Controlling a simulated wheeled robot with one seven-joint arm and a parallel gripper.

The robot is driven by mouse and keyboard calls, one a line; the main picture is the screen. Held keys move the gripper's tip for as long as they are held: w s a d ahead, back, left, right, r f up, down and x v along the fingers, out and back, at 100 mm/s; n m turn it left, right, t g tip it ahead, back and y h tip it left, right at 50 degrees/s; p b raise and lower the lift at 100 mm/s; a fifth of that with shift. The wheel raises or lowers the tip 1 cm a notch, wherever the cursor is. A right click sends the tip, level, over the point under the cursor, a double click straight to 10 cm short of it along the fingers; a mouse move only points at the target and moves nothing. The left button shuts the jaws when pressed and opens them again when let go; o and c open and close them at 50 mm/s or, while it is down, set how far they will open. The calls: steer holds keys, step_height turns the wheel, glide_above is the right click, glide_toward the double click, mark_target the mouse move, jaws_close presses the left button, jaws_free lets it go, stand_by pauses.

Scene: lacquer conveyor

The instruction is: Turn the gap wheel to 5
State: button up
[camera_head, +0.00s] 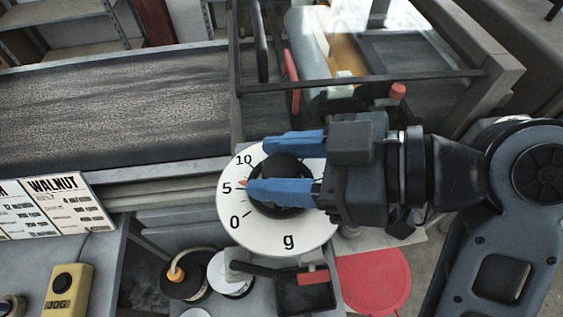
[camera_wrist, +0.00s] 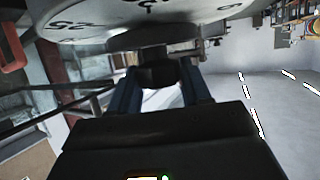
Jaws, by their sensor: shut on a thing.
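The gap wheel is a black knob (camera_head: 284,168) in the middle of a round white dial (camera_head: 265,234) marked 0, 5, 10 and "g". A small orange pointer tip (camera_head: 243,183) shows beside the 5, perhaps slightly towards the 10; the lower finger partly hides it. My gripper (camera_head: 258,167) reaches in from the right, with one blue finger above the knob and one across its lower part, shut on it. In the wrist view the knob (camera_wrist: 160,73) sits between both fingers, below the dial (camera_wrist: 100,20).
A dark conveyor belt (camera_head: 120,110) runs at the left. A glass-topped machine frame (camera_head: 480,85) stands behind the dial. A WALNUT card (camera_head: 58,205), a yellow JOG box (camera_head: 68,289) and a red round seat (camera_head: 373,280) are nearby.

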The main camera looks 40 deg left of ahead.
steer(key=shift+f+n+g+h, duration=0.15)
steer(key=shift+n+g+h, duration=0.25)
steer(key=shift+n+g, duration=0.1)
steer(key=o, duration=1)
steer(key=shift+b+v, duration=0.85)
steer(key=shift+v, duration=3.1)
